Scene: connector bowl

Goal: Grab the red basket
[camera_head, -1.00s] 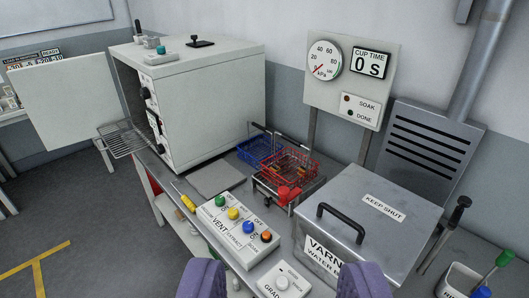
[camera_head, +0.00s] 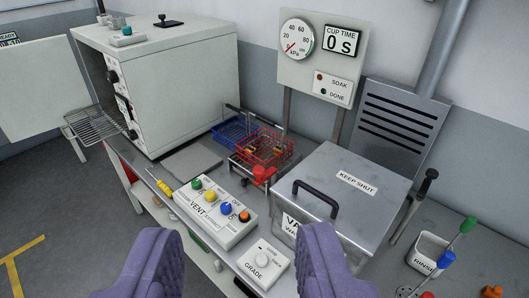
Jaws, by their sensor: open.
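The red wire basket (camera_head: 262,147) sits on the bench between the grey oven and the metal tank, with a dark handle frame rising above it. Small orange-brown pieces show inside it. A blue wire basket (camera_head: 232,131) stands just behind it to the left, partly overlapped by it. A red knob (camera_head: 262,174) is at the red basket's front. My gripper (camera_head: 238,245) shows as two purple fingers at the bottom of the view, open and empty, in front of and well short of the red basket.
The control box with coloured buttons (camera_head: 215,212) and the grade dial box (camera_head: 263,262) lie before the baskets. The lidded metal tank (camera_head: 350,190) stands right, the oven (camera_head: 165,85) with its door open left. A gauge panel (camera_head: 318,55) rises behind. A bare plate (camera_head: 192,161) lies left of the baskets.

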